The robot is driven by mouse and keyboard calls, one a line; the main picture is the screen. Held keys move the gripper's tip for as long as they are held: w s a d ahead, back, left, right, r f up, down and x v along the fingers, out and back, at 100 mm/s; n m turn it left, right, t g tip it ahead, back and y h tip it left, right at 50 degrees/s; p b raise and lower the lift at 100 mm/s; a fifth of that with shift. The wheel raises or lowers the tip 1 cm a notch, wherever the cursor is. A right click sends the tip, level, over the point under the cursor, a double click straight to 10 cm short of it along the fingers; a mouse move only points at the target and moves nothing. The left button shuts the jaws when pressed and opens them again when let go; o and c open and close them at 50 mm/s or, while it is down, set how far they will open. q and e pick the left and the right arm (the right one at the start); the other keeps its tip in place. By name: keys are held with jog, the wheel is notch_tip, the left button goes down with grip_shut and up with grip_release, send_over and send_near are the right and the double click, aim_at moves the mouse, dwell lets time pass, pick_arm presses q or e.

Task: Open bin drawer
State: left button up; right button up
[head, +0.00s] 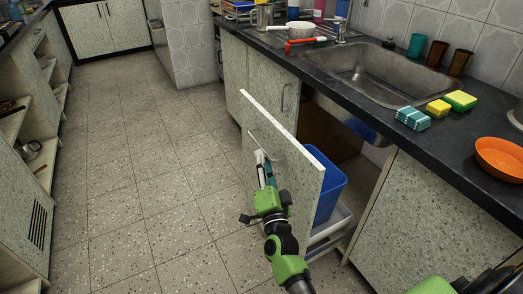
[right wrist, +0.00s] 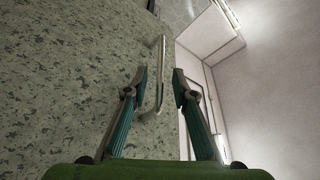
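The bin drawer's speckled front panel (head: 290,178) stands pulled out from under the counter. A blue bin (head: 329,188) shows behind it, on a white drawer base (head: 335,222). My right gripper (head: 262,160) is at the outer face of the panel, close to its handle. In the right wrist view the metal handle (right wrist: 160,75) appears between the tips of my right gripper (right wrist: 160,78), which are spread apart with a gap on the right. I cannot tell whether the left finger touches it. My left gripper is not in view.
The sink (head: 365,72) is set in the dark counter (head: 455,135) above the drawer. Sponges (head: 412,118) and an orange bowl (head: 500,157) stand on the counter. The tiled floor (head: 140,190) left of the panel is clear, with open shelves (head: 35,150) at far left.

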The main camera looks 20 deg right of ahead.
jog(key=v, duration=0.6)
jog(key=shift+s+a, duration=0.1)
jog(key=shift+a, duration=0.05)
